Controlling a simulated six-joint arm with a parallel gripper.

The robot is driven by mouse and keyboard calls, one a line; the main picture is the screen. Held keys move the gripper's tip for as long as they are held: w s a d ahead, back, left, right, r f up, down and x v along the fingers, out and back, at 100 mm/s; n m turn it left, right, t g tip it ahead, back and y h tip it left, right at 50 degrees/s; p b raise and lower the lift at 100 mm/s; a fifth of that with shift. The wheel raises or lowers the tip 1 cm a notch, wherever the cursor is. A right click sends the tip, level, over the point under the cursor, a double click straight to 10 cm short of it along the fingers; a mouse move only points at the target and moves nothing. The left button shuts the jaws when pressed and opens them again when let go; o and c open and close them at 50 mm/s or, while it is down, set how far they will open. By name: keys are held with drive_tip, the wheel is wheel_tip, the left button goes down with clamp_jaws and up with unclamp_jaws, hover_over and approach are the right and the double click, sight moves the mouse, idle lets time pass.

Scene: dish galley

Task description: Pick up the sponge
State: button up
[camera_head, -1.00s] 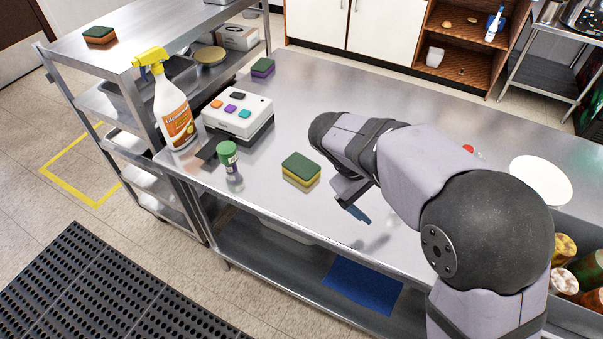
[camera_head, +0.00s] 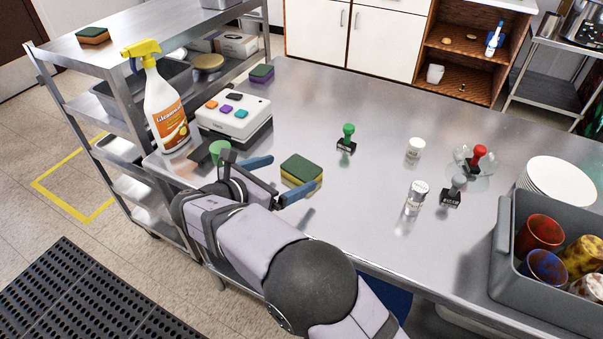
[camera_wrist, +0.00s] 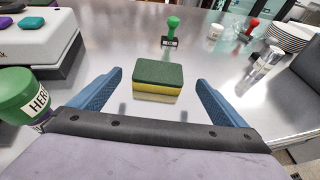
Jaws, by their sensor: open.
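A green and yellow sponge (camera_head: 301,170) lies flat on the steel table, green side up. In the wrist view the sponge (camera_wrist: 158,78) sits centred just beyond and between my open blue fingers. My gripper (camera_head: 280,180) is low at the front edge of the table, open and empty, with the sponge ahead of its fingertips. In the wrist view my gripper (camera_wrist: 160,85) shows clear space on both sides of the sponge. Other similar sponges lie on the cart top (camera_head: 93,36) and by the back left table edge (camera_head: 262,73).
A green-lidded jar (camera_head: 217,149) stands close to the left of my gripper. A spray bottle (camera_head: 167,105) and a white button box (camera_head: 235,113) are further left. A green-handled stamp (camera_head: 347,138) stands behind the sponge. Shakers, stamps, plates (camera_head: 556,183) and a grey bin (camera_head: 500,245) are at right.

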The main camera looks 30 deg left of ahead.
sight(299, 169)
drive_tip(key=shift+p+x, duration=0.8)
drive_tip(key=shift+x, duration=2.85)
drive_tip(key=shift+s+f, duration=0.1)
drive_tip(key=shift+f, duration=0.05)
drive_tip(key=c, duration=1.1)
